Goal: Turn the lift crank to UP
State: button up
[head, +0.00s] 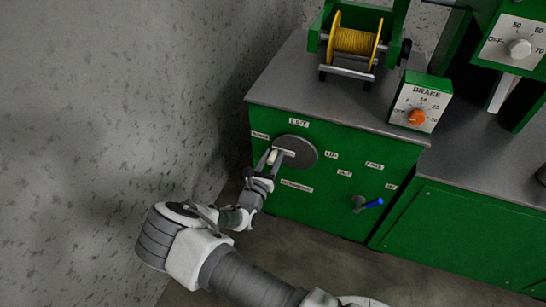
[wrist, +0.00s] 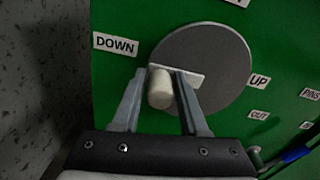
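The lift crank is a grey disc (head: 300,151) on the front of the green cabinet, with a light bar and a pale knob. In the wrist view the disc (wrist: 213,62) shows large, and its white knob (wrist: 160,90) is at the disc's left, near the DOWN label (wrist: 116,45). The UP label (wrist: 259,81) is at the disc's right. My gripper (head: 270,156) is at the knob. In the wrist view its two fingers (wrist: 163,76) stand apart on either side of the knob; I cannot tell whether they touch it.
A blue-handled lever (head: 370,203) sticks out at the cabinet's lower right. A yellow cable spool (head: 355,40) and a brake box with an orange knob (head: 417,117) stand on top. A grey wall (head: 110,100) is close on the left.

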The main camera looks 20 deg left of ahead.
grip_shut()
dwell(1.1)
